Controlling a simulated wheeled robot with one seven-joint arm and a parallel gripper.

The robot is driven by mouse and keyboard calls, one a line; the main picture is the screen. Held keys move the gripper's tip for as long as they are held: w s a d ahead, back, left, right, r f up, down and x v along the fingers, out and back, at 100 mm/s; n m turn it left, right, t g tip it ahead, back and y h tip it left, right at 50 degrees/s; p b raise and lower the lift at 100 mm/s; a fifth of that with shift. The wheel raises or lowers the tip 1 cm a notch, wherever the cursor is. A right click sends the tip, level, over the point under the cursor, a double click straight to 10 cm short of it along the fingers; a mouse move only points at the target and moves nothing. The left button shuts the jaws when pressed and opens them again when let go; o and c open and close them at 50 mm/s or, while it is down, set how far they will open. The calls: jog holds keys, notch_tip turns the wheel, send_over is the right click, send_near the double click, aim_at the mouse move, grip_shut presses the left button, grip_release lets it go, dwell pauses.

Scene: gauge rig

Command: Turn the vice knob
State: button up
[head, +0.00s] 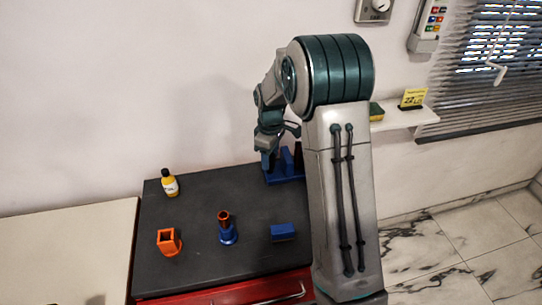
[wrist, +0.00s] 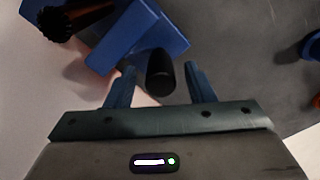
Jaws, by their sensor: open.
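The blue vice (head: 287,179) stands at the back right of the dark worktop, partly hidden by my arm in the head view. In the wrist view the vice body (wrist: 132,32) fills the top left. A black cylindrical knob (wrist: 160,73) sticks out from it towards my gripper. My gripper (wrist: 162,66) is open, with one blue finger on each side of the knob. A gap shows between the knob and each finger. In the head view my gripper (head: 268,148) is at the vice's left end, pointing down.
A yellow bottle (head: 170,184), an orange square holder (head: 168,242), a blue stand with a red-orange tube (head: 227,232) and a blue block (head: 283,232) stand on the dark worktop (head: 195,267). The wall is close behind. A dark cylinder with orange (wrist: 78,20) is beside the vice.

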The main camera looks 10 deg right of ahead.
jog(key=shift+f, duration=0.35)
jog(key=c, duration=1)
jog(key=m+b, duration=0.2)
jog(key=m, duration=0.4)
jog(key=shift+m, duration=0.3)
jog(key=m, duration=0.3)
jog(key=shift+m+b, duration=0.3)
jog(key=shift+r+m, duration=0.1)
jog(key=shift+m, duration=1.8)
